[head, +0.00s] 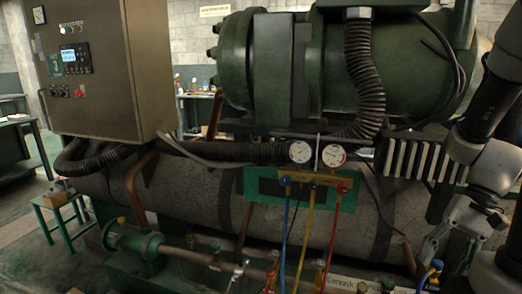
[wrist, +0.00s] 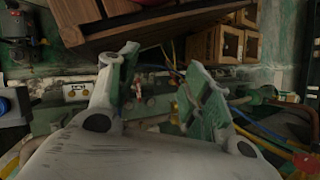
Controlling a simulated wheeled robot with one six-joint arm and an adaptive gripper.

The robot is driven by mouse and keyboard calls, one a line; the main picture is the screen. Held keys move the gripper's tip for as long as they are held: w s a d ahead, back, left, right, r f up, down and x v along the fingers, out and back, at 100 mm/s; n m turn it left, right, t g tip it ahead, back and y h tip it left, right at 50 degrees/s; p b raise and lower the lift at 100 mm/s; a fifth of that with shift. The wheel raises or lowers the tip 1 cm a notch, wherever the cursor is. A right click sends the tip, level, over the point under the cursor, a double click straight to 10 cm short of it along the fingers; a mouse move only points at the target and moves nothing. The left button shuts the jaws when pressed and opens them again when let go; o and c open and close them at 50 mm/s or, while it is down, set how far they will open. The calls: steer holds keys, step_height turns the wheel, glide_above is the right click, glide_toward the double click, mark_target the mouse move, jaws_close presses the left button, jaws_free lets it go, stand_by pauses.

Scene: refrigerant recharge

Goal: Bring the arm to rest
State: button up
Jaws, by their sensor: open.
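My gripper (head: 432,246) is at the right side of the head view, at the end of my arm, low in front of the grey tank (head: 340,215). In the wrist view my gripper (wrist: 160,85) has its two fingers spread apart, with nothing between them. The manifold gauge set (head: 315,170) hangs on the green panel at the middle of the head view, left of my gripper and apart from it. Its blue hose (head: 286,225), yellow hose (head: 308,230) and red hose (head: 333,225) run down from it.
A control cabinet (head: 105,60) stands at the left. The green compressor (head: 320,60) sits above the tank. A blue-capped bottle (head: 431,272) is just below my gripper. In the wrist view, wooden boxes (wrist: 222,45) lie beyond the fingers, and hoses (wrist: 262,140) cross at the right.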

step_height(320, 180, up, 15)
steer(key=a+n+t+h, duration=0.2)
steer(key=n+t+h, duration=0.4)
steer(key=t, duration=0.1)
steer(key=shift+w+t, duration=0.15)
steer(key=shift+t, duration=0.15)
steer(key=shift+a+f, duration=0.1)
stand_by(0.9)
